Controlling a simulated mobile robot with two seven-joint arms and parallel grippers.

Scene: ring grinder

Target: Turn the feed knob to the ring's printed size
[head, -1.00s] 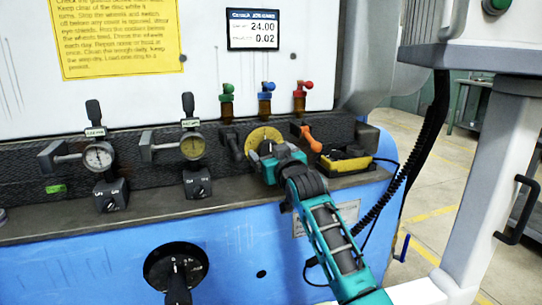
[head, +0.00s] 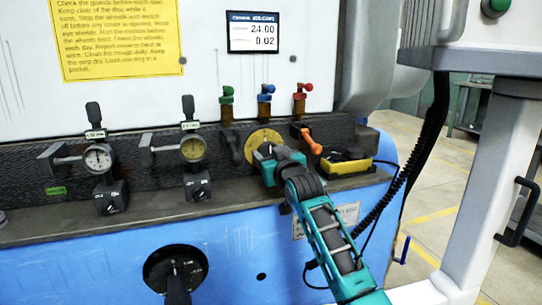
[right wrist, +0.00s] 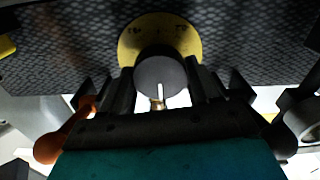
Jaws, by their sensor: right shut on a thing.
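The feed knob (right wrist: 162,76) is a dark round knob with a white pointer line, set in front of a yellow dial plate (head: 262,138) on the black panel. The dial also shows in the right wrist view (right wrist: 150,30), where its printed numbers are too dim to read surely. My right gripper (right wrist: 162,88) is shut on the knob, one finger on each side. In the head view my right gripper (head: 268,160) hides most of the knob. The display (head: 254,32) reads 24.00 and 0.02. No ring is clearly seen. My left gripper is not in view.
An orange lever (head: 311,142) sits close to the right of the dial, and a dark lever stands to its left. A yellow and black box (head: 346,163) lies on the ledge further right. Two gauges (head: 98,157) are at the left.

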